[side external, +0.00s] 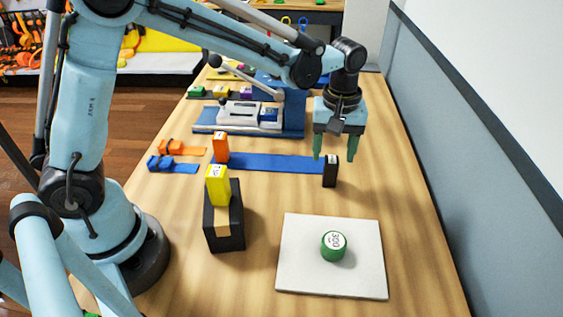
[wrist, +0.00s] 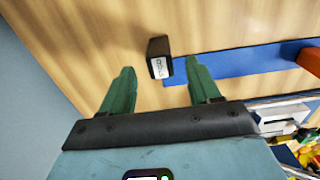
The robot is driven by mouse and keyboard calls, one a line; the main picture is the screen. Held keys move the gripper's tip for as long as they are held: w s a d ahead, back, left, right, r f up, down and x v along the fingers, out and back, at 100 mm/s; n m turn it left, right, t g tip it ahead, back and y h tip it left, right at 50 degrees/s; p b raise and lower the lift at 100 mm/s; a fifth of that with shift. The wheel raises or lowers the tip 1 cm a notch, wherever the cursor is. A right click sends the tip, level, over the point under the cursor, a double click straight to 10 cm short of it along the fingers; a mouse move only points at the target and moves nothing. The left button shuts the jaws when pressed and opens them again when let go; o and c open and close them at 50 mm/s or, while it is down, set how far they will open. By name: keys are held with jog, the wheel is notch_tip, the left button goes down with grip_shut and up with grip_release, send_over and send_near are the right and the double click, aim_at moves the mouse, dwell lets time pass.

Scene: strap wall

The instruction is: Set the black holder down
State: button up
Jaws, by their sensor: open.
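The black holder (side external: 330,171) stands upright on the wooden table at the right end of a flat blue strap (side external: 275,162). In the wrist view the black holder (wrist: 159,57) shows a white label on its face and stands beyond the fingertips, between their lines. My gripper (side external: 334,157) is open and empty, with its green fingers above and around the holder's place in the side view. In the wrist view my gripper (wrist: 158,72) has its two fingers spread wide, apart from the holder. Whether the holder touches the strap's end is hard to tell.
An orange block (side external: 221,148) stands at the strap's left end. A yellow block (side external: 217,185) sits on a black stand (side external: 224,226). A white plate (side external: 299,271) bears a green weight (side external: 334,245). A grey-white device (side external: 240,113) stands behind. The table's right side is clear up to the wall.

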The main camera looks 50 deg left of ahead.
aim_at(330, 159)
notch_tip(330, 159, up, 6)
jog(key=shift+s+a+r, duration=0.15)
jog(key=shift+r, duration=0.3)
jog(key=s+a+m+t, duration=0.7)
jog(key=s+a+m, duration=0.2)
jog(key=s, duration=0.4)
jog(key=shift+a, duration=0.3)
